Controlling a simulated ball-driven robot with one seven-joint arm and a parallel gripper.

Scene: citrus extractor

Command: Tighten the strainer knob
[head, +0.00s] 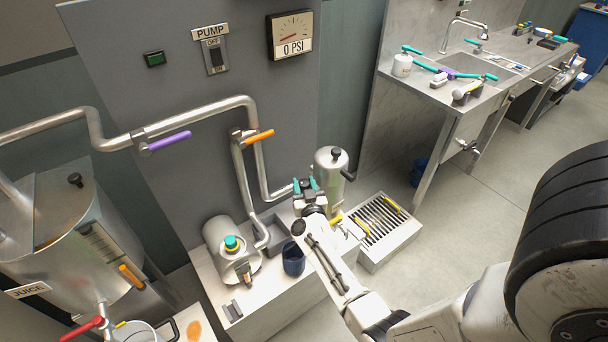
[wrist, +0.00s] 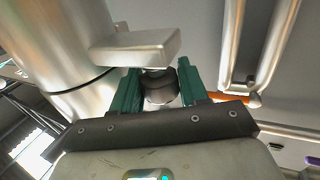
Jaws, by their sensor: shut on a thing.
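The strainer is a shiny steel cylinder (head: 328,168) standing on the pale bench, with a dark top fitting and a dark handle at its right. In the wrist view its steel body (wrist: 75,45) fills the left side, and a steel block (wrist: 135,47) juts out from it. Under that block is a round dark knob (wrist: 160,87). My gripper (wrist: 162,85) has its two teal fingers on either side of this knob and is shut on it.
An orange-handled pipe valve (head: 258,135) is on the wall behind. A steel pump body (head: 230,250) and a dark blue cup (head: 293,259) stand left of my arm. A drain grate (head: 380,222) with yellow handles is at right. The gauge (head: 292,36) reads 0 PSI.

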